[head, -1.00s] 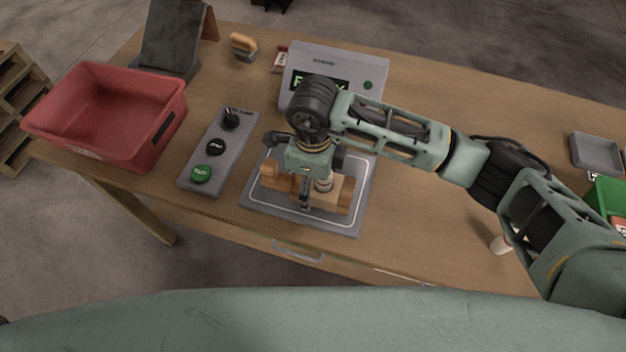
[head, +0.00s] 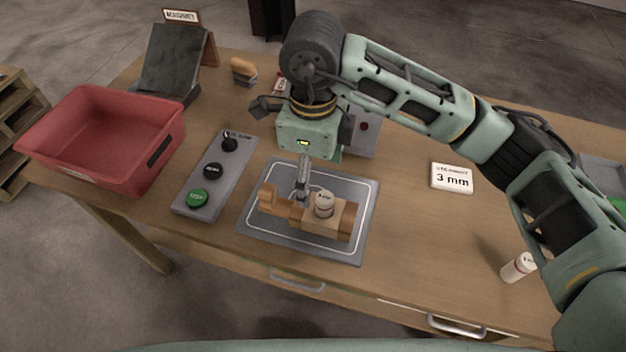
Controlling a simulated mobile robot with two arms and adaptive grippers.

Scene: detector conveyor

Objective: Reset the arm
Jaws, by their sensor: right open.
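My right arm reaches in from the right, and its gripper (head: 303,165) hangs open and empty above the grey plate (head: 345,253) with a white outline. My left gripper is out of view.
A red bin (head: 75,170) stands at the left. A control panel (head: 236,168) with a green button and a knob is beside the plate. A "3 mm" card (head: 452,178) and another white bottle (head: 518,267) are at the right. A brush (head: 243,70) lies at the back.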

